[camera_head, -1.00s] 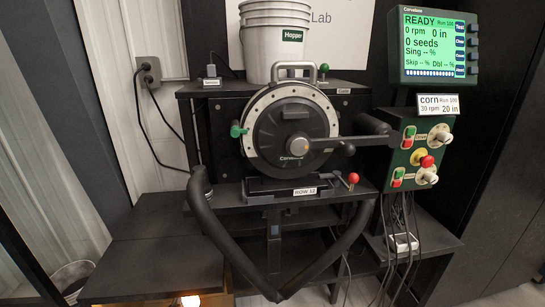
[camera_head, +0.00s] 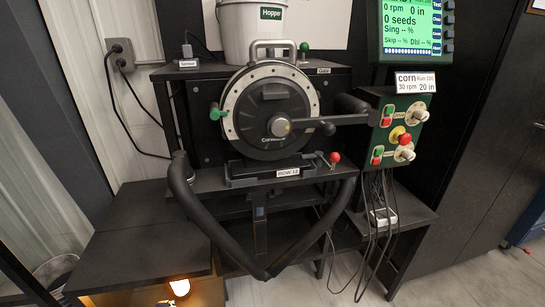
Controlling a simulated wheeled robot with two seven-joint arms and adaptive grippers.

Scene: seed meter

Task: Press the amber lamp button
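A glowing amber-white lamp (camera_head: 180,287) shows low at the left, under the dark bench top; I cannot tell whether it is a button. The green control panel (camera_head: 387,158) stands to the right of the seed meter (camera_head: 268,112). It carries a red mushroom button (camera_head: 404,139) on a yellow base, two grey knobs and two small green-and-red switch pairs. No button plainly labelled as an amber lamp shows on it. Neither of my grippers is in view.
A black hose (camera_head: 210,224) hangs in a V before the stand. A red-knobbed lever (camera_head: 335,158) and a black crank handle (camera_head: 345,119) stick out near the panel. Cables (camera_head: 375,230) hang below it. Floor at lower right is clear.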

